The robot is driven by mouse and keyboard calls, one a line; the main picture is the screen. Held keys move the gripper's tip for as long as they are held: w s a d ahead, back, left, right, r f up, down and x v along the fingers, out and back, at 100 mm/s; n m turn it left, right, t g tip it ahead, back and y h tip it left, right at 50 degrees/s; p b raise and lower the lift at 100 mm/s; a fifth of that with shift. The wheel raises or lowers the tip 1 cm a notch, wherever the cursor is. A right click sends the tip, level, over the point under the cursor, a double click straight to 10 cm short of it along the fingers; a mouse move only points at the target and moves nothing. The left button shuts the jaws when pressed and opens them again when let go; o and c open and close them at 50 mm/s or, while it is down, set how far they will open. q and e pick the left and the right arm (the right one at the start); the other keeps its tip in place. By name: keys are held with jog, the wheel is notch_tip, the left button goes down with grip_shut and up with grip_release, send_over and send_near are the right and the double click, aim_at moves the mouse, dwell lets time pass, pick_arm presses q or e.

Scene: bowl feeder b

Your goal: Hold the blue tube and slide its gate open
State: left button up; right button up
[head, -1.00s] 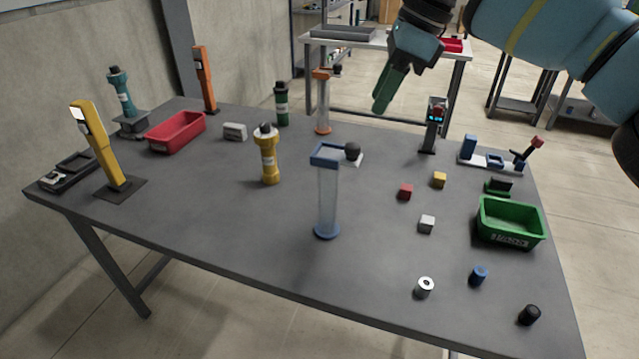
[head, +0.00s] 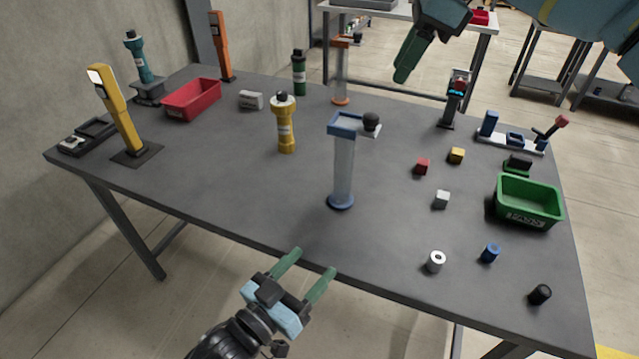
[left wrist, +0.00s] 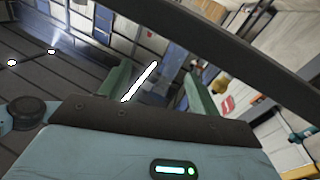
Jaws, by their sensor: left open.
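The blue tube (head: 343,175) stands upright near the middle of the table, a clear column with a blue base and a blue top frame. Its gate, a pale plate with a black ball knob (head: 371,122), sits at the right side of the top. My left gripper (head: 315,259) is open and empty, below and left of the tube, in front of the table's near edge. Its green fingers also show apart in the left wrist view (left wrist: 157,80), where I cannot make out the tube. My right gripper (head: 402,72) hangs above the far side; its fingers overlap in view.
A yellow tube (head: 285,130) stands left of the blue tube, and an orange tube (head: 341,75) behind it. Small blocks, including a red one (head: 421,166), and a green bin (head: 528,202) lie to the right. The table front (head: 240,205) left of the tube is clear.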

pick_arm(q)
jog(key=shift+m+h, duration=0.6)
jog(key=w+r, duration=0.2)
jog(key=w+d+r, duration=0.1)
jog(key=w+r, duration=0.1)
jog(key=shift+d+r, duration=0.2)
jog(key=shift+r, duration=0.2)
jog(key=y, duration=0.2)
send_near(338, 168)
jog(key=shift+m, duration=0.3)
jog(key=x, duration=0.4)
jog(key=shift+w, duration=0.15)
jog(key=shift+x, duration=3.9)
